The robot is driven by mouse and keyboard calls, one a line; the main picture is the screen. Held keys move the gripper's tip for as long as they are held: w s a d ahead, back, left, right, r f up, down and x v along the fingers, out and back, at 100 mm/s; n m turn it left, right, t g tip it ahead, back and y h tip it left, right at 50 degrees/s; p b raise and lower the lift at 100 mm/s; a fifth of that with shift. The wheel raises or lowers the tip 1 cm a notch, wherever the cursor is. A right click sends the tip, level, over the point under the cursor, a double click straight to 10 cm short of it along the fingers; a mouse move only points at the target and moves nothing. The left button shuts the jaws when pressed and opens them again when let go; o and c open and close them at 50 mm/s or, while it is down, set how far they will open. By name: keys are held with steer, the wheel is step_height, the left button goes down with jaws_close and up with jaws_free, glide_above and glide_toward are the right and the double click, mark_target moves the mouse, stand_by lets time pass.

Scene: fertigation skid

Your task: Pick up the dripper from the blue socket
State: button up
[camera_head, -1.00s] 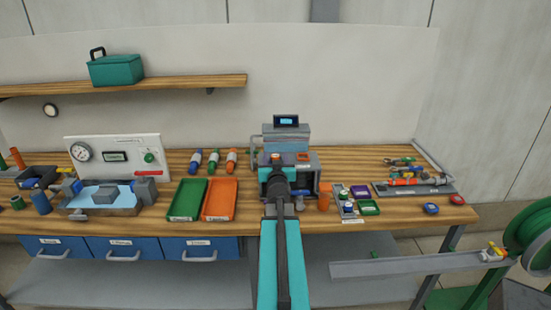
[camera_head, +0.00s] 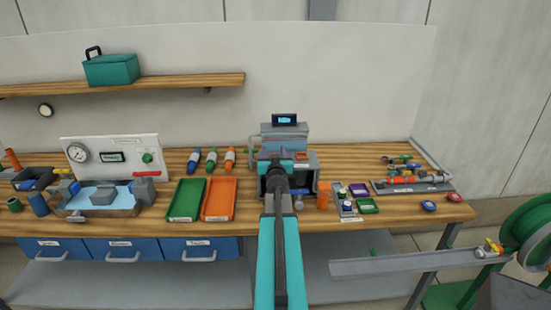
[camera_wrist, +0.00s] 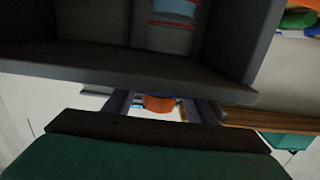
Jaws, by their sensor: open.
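I cannot make out the dripper in either view. A small round blue piece (camera_head: 429,206) lies on the right of the bench beside a red one (camera_head: 455,197); whether it is the blue socket I cannot tell. My gripper (camera_wrist: 162,107) is open in the wrist view, its dark fingers apart at left and right. An orange piece (camera_wrist: 158,103) shows between the fingers; I cannot tell its distance, and it does not look gripped. In the head view my arm hides the gripper in front of a grey machine (camera_head: 285,130).
A grey rack (camera_head: 346,207) with small parts stands right of an orange cup (camera_head: 323,196). Green (camera_head: 187,199) and orange (camera_head: 219,199) trays lie to the left. In the wrist view a dark box edge (camera_wrist: 125,67) fills the upper part, close to the gripper.

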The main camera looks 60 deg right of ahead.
steer(key=shift+c, duration=0.5)
steer(key=c, duration=1.1)
steer(key=shift+r, duration=0.15)
